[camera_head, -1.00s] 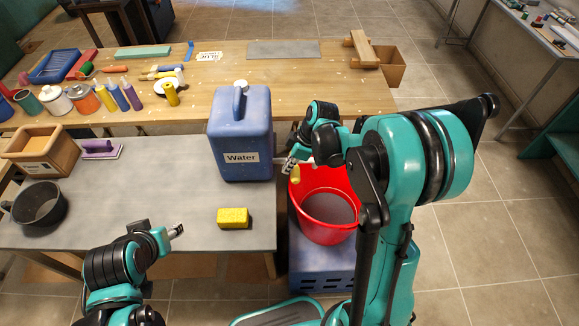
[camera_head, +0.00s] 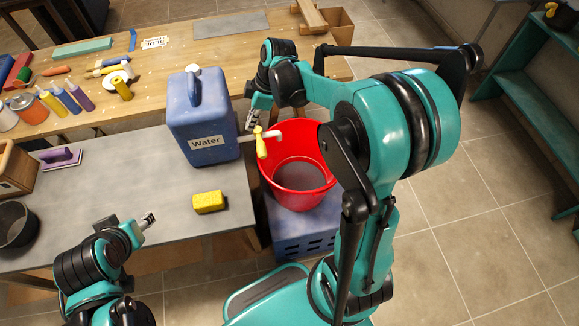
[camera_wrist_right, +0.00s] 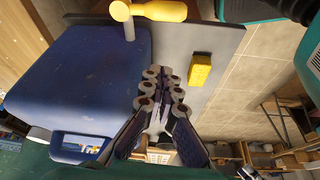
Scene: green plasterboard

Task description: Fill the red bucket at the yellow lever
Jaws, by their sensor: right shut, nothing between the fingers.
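The blue water canister (camera_head: 205,125) stands on the grey table with a spout on its right side. The yellow lever (camera_head: 262,142) sits on that spout, upright in the head view; it also shows at the top of the right wrist view (camera_wrist_right: 155,10). The red bucket (camera_head: 322,172) stands below the spout on a blue crate. Its inside looks greyish; I cannot tell whether that is water. My right gripper (camera_head: 252,118) is shut and empty behind the lever, beside the canister, apart from both; its fingers show in the wrist view (camera_wrist_right: 163,95). My left gripper (camera_head: 148,219) is over the table's front edge, too small to read.
The blue crate (camera_head: 305,235) stands on the floor right of the grey table (camera_head: 120,180). A yellow sponge (camera_head: 209,202) lies near that table's front edge. The wooden workbench (camera_head: 240,55) behind holds tools and bottles. Tiled floor to the right is free.

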